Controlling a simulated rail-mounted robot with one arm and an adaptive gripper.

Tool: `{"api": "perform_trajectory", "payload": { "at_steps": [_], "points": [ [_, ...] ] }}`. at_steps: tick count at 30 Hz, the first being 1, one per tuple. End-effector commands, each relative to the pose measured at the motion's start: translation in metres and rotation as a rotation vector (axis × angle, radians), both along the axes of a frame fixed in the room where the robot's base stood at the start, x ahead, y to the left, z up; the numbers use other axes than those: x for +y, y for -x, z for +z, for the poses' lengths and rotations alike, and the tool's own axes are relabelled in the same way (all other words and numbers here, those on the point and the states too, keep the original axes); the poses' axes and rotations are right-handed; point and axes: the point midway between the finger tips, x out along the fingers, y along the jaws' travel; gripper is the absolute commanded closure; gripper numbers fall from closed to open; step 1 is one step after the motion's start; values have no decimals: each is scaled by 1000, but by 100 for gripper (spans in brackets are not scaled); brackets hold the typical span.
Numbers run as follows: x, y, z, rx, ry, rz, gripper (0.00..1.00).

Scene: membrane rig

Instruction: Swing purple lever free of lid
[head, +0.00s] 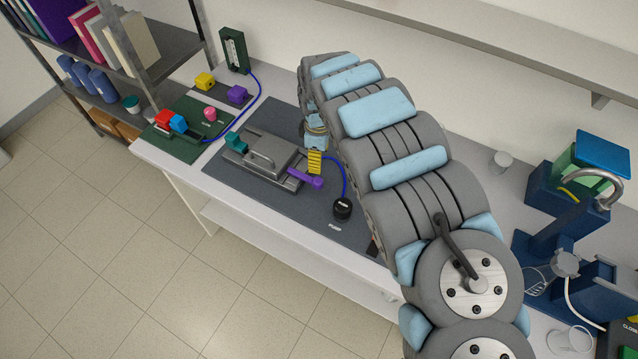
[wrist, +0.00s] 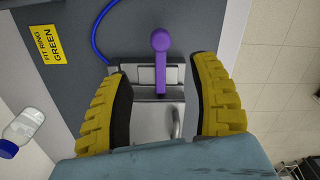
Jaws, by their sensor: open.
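The purple lever (head: 305,178) is at the right end of the grey lid (head: 262,150) in the head view. In the wrist view the lever (wrist: 161,62) has a round knob at its top and its lower end reaches the edge of the lid (wrist: 148,125). My gripper (head: 314,162) is above that end of the rig. Its yellow fingers are open, one on each side of the lever in the wrist view (wrist: 162,85), with gaps on both sides. The lid's bar handle (wrist: 178,122) lies lower between the fingers. My arm hides part of the mat behind.
A teal lever (head: 236,142) is at the lid's other end. A blue cable runs by the lever to a black round plug (head: 342,208). A green mat (head: 185,150) with coloured blocks lies left. A yellow label (wrist: 47,45) and clear bottle (wrist: 25,125) show in the wrist view.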

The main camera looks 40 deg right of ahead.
Motion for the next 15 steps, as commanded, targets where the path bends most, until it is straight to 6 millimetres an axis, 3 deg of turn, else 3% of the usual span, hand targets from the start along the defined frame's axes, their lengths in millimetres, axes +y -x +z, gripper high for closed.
{"api": "perform_trajectory", "payload": {
  "at_steps": [15],
  "points": [
    [1,0,-50,-2,-2,-1,38]
  ]
}}
